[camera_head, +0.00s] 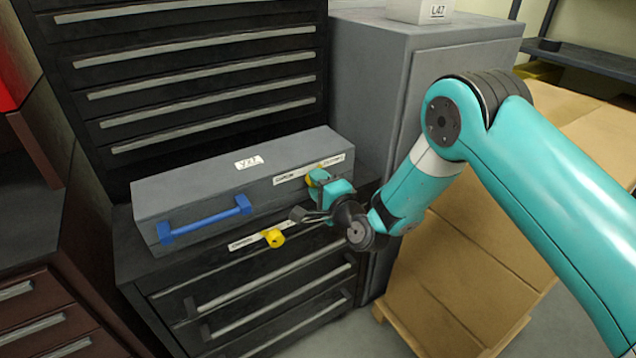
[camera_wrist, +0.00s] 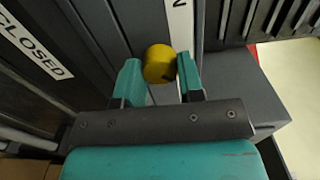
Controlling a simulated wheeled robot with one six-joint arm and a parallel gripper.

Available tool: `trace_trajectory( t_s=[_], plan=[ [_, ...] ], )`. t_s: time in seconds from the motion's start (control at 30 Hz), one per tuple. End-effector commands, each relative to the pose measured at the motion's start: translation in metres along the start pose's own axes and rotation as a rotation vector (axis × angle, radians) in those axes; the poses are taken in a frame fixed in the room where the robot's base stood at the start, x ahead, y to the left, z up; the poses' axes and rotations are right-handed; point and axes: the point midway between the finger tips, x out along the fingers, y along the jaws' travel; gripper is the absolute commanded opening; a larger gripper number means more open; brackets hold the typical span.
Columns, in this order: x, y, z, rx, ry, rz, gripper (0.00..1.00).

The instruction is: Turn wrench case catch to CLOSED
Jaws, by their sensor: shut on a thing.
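A long grey case (camera_head: 200,190) with a blue handle (camera_head: 205,220) and a small code label lies on a dark drawer cabinet. My gripper (camera_head: 321,180) is at the right part of its front. In the wrist view my gripper (camera_wrist: 158,68) has its two teal fingers on either side of a yellow knob (camera_wrist: 160,62), shut on it. The same knob shows partly in the head view (camera_head: 313,179), mostly covered by the gripper. A white label reading CLOSED (camera_wrist: 34,45) is left of the knob in the wrist view. How far the catch is turned cannot be told.
A second yellow knob (camera_head: 274,238) sits lower, beside a label on the drawer cabinet (camera_head: 165,278). A grey cabinet (camera_head: 375,90) stands behind on the right. Cardboard boxes (camera_head: 460,275) on a pallet are below my arm. A brown drawer unit (camera_head: 35,290) is at left.

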Motion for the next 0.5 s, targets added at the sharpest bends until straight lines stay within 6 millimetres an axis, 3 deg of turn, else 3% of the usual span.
trace_trajectory(
  t_s=[0.2,0.23,0.33,0.5],
  plan=[
    [0.0000,-0.0003,-0.0018,0.000,0.004,-0.002,0.11],
    [0.0000,-0.0003,-0.0018,0.000,0.004,-0.002,0.37],
    [0.0000,-0.0002,-0.0016,0.000,0.003,-0.001,0.60],
    [0.0000,-0.0001,-0.0008,-0.001,0.002,-0.001,0.61]
  ],
)
